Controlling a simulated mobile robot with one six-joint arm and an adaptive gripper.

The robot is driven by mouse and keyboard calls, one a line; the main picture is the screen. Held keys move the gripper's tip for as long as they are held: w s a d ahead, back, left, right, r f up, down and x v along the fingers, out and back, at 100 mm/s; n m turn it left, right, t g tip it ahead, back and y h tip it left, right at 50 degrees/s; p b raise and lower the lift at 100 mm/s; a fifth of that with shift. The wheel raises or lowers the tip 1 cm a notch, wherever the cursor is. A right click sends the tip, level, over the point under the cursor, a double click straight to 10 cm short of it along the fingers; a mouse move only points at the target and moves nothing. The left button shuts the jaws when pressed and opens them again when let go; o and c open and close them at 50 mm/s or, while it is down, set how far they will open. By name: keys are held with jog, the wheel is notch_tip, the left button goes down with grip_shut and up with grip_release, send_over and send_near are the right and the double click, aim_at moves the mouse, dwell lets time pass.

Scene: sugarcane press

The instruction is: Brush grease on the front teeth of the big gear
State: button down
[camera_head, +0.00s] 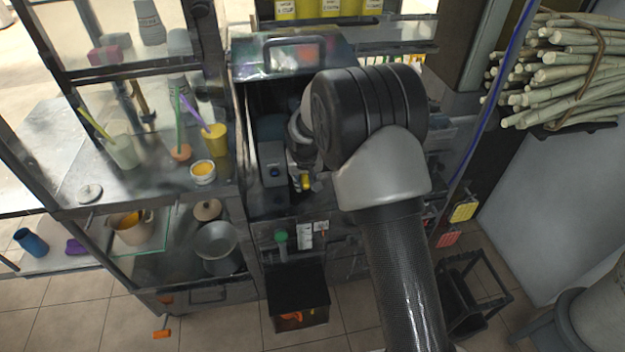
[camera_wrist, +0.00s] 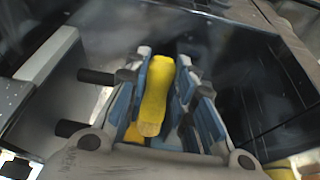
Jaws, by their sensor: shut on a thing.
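My gripper (camera_wrist: 166,62) is shut on a yellow brush handle (camera_wrist: 154,96), which stands between its blue-grey finger pads in the wrist view. In the head view my gripper (camera_head: 302,158) is partly hidden behind my arm, inside the open dark press housing (camera_head: 290,75). A bit of the yellow handle (camera_head: 306,182) shows below it. The brush's bristles cannot be made out. The big gear and its teeth cannot be made out in either view, so I cannot tell whether the brush touches them.
A small tub with yellow-orange content (camera_head: 203,172) stands on the shelf at left, near cups holding coloured sticks. Cane stalks (camera_head: 565,70) are stacked at right. A dark plate (camera_wrist: 265,80) lies close in the wrist view.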

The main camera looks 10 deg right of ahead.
jog(key=shift+a, duration=0.3)
jog(key=shift+s, duration=0.1)
jog(key=shift+s+b, duration=1)
jog(key=shift+s, duration=1.95)
jog(key=shift+s+b, duration=0.35)
jog(key=shift+s, duration=1.15)
